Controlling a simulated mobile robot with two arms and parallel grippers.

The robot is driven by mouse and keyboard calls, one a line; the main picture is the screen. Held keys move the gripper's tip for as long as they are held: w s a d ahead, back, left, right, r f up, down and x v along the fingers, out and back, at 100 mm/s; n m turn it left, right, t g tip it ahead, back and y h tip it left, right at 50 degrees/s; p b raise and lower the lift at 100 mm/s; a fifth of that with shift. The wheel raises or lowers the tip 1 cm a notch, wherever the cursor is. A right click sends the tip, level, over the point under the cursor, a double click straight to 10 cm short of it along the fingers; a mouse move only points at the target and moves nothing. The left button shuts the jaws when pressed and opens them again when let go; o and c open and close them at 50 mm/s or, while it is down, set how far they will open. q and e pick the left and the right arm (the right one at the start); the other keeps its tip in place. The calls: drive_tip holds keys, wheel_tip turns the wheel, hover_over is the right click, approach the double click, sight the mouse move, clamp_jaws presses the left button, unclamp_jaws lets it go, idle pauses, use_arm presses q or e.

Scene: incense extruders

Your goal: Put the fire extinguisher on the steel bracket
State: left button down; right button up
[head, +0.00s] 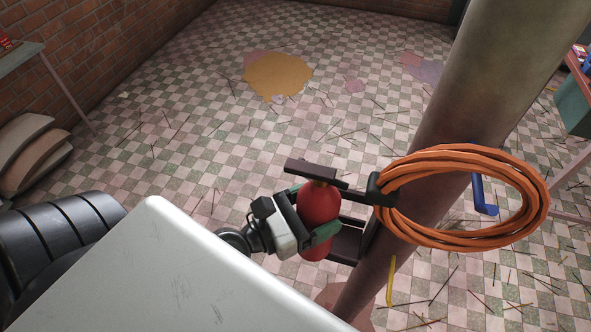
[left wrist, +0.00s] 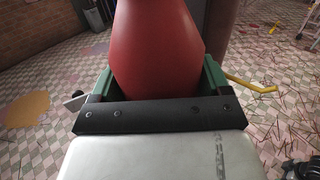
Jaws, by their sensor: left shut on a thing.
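The red fire extinguisher (head: 318,207) is upright beside the pillar, and its red body fills the upper middle of the left wrist view (left wrist: 157,50). My left gripper (head: 310,217) is shut on its body, with green fingers on both sides. The dark steel bracket (head: 346,243) is fixed to the pillar, just right of and behind the extinguisher. The extinguisher is close to the bracket. I cannot tell whether it rests on it, as its base is partly hidden. My right gripper does not show.
The thick pillar (head: 480,80) carries a coiled orange hose (head: 533,212) on a black holder, a blue hook (head: 484,196) and a yellow hook (head: 390,282). A table (head: 22,56) stands far left. Sticks and an ochre stain (head: 277,75) mark the tiled floor.

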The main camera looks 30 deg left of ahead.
use_arm(q)
drive_tip(key=w+d+f, duration=0.3)
drive_tip(key=w, duration=0.3)
drive_tip(key=shift+w+d+p, duration=0.15)
drive_tip(key=shift+w+p, duration=0.05)
drive_tip(key=shift+p, duration=0.25)
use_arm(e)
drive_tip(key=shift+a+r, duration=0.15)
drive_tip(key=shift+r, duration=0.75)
use_arm(q)
drive_tip(key=shift+f, duration=0.1)
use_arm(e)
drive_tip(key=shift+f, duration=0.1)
use_arm(q)
drive_tip(key=shift+c, duration=1.1)
unclamp_jaws()
drive_tip(key=shift+s+f, duration=0.15)
drive_tip(key=shift+f, duration=0.05)
drive_tip(key=shift+r, duration=0.15)
